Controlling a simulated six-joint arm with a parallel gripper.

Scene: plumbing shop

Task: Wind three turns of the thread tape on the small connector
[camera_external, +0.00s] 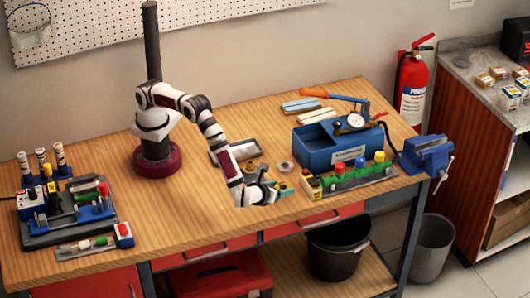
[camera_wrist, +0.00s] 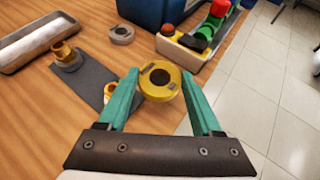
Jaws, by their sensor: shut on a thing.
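My gripper (camera_external: 283,188) is low over the front edge of the bench. In the wrist view its green fingers (camera_wrist: 159,76) are shut on a yellow ring-shaped roll, the thread tape (camera_wrist: 158,93), seen with its hole upward. A brass connector (camera_wrist: 66,58) stands upright at the far end of a dark grey strip. A second brass fitting (camera_wrist: 110,91) shows beside the left finger, which partly hides it. I cannot tell from its visible part what its full shape is. The tape is apart from the farther connector.
A grey ring (camera_wrist: 121,34) lies on the bench behind the strip. A metal tray (camera_wrist: 38,42) is at the left. A rack with coloured knobs (camera_external: 350,176) stands to the right, with a blue toolbox (camera_external: 335,150) behind it. The bench's front edge is close.

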